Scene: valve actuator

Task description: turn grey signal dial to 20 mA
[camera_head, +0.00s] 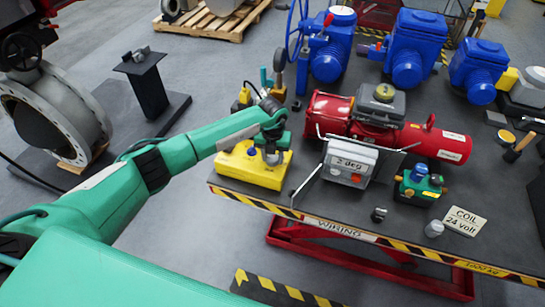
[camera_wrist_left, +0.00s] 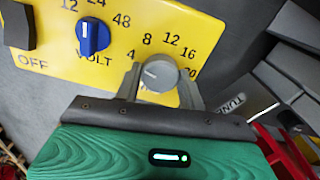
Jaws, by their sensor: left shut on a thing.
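The yellow box (camera_head: 238,168) stands at the table's left end; its yellow face (camera_wrist_left: 45,52) fills the upper left of the left wrist view. The grey signal dial (camera_wrist_left: 160,74) sits there among the numbers 4, 8, 12, 16 and 20. My left gripper (camera_wrist_left: 160,88) is shut on the dial, one finger on each side. In the head view my left gripper (camera_head: 270,152) is over the box and hides the dial. My right gripper is not in view.
A blue VOLT knob (camera_wrist_left: 92,37) and a black switch (camera_wrist_left: 18,25) by OFF are left of the dial. On the table (camera_head: 290,207), a grey display box (camera_head: 348,162) and a red actuator (camera_head: 425,137) stand to the right of the yellow box.

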